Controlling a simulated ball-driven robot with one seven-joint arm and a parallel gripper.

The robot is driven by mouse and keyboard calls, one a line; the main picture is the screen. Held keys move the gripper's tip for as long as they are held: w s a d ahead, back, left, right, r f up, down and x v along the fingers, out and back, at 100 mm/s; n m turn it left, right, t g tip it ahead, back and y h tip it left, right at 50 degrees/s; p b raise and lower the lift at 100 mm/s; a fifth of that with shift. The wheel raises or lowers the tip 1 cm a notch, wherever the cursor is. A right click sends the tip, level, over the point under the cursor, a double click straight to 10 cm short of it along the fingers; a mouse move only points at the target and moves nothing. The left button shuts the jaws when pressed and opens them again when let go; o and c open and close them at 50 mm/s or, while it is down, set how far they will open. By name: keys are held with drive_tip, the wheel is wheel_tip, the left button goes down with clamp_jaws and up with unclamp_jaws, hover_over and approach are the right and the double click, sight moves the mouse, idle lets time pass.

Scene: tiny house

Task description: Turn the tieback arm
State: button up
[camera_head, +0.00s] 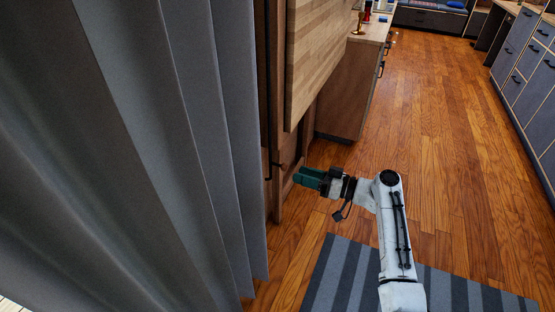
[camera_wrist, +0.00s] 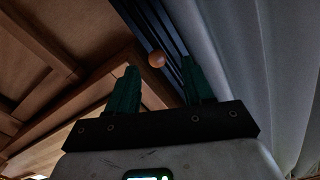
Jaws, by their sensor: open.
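The tieback arm (camera_head: 275,164) is a small dark arm on the wooden wall beside the grey curtain (camera_head: 165,120). It ends in a copper-coloured ball. In the wrist view the ball (camera_wrist: 156,59) appears between the fingertips, in front of dark slats or bars. My gripper (camera_head: 301,177) has two teal fingers. It is open and empty, just right of and slightly below the ball in the head view. The fingers also show in the wrist view (camera_wrist: 159,70). I cannot tell whether a finger touches the ball. The curtain hangs on the right in the wrist view (camera_wrist: 235,60).
A wooden panel (camera_head: 316,50) juts out above my gripper. A wooden cabinet (camera_head: 349,95) stands behind it. A striped rug (camera_head: 345,275) lies under my arm. Grey drawers (camera_head: 525,75) line the right side. The wooden floor (camera_head: 440,120) between is clear.

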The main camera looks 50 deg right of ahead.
sight(281, 166)
drive_tip(key=x, duration=1)
drive_tip(key=shift+w+d+r, duration=0.15)
drive_tip(key=shift+w, duration=0.3)
clamp_jaws()
